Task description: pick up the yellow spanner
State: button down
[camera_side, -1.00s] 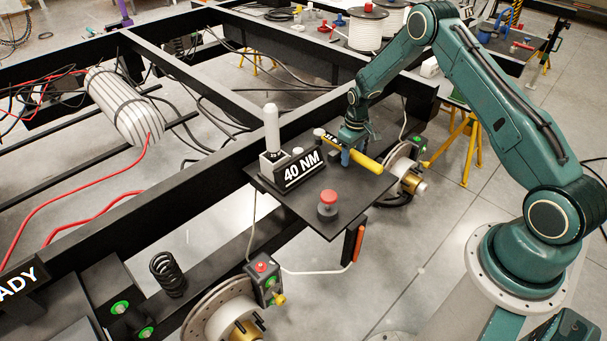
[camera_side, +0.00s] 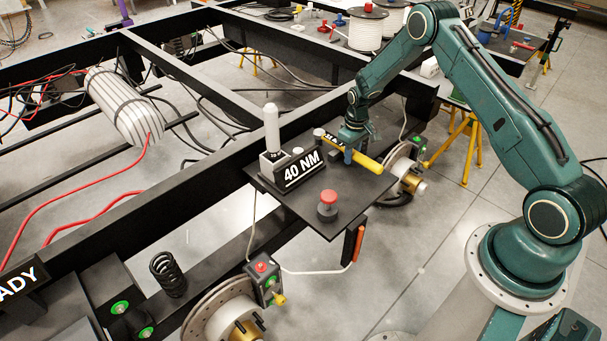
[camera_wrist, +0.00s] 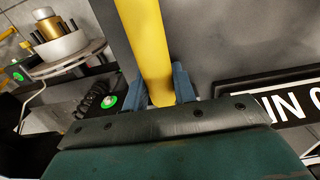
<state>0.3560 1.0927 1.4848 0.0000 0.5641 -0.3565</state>
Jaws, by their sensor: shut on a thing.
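The yellow spanner (camera_side: 367,162) is a long tool with a yellow handle, over the dark plate (camera_side: 345,205) on the chassis rail. My gripper (camera_side: 347,155) is shut on its handle. In the wrist view the yellow handle (camera_wrist: 147,45) runs between the two blue fingers of my gripper (camera_wrist: 166,88). The far end of the spanner is partly hidden behind my gripper and a black label. I cannot tell whether the spanner still touches the plate.
A "40 NM" sign (camera_side: 301,170) and a white cylinder on a block (camera_side: 271,130) stand left of my gripper. A red-topped button (camera_side: 328,203) is at the plate's front. A hub with a brass centre (camera_side: 412,184) is close on the right.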

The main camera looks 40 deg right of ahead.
jog(key=shift+r, duration=0.2)
notch_tip(320, 180, up, 20)
dwell(0.7)
dwell(0.5)
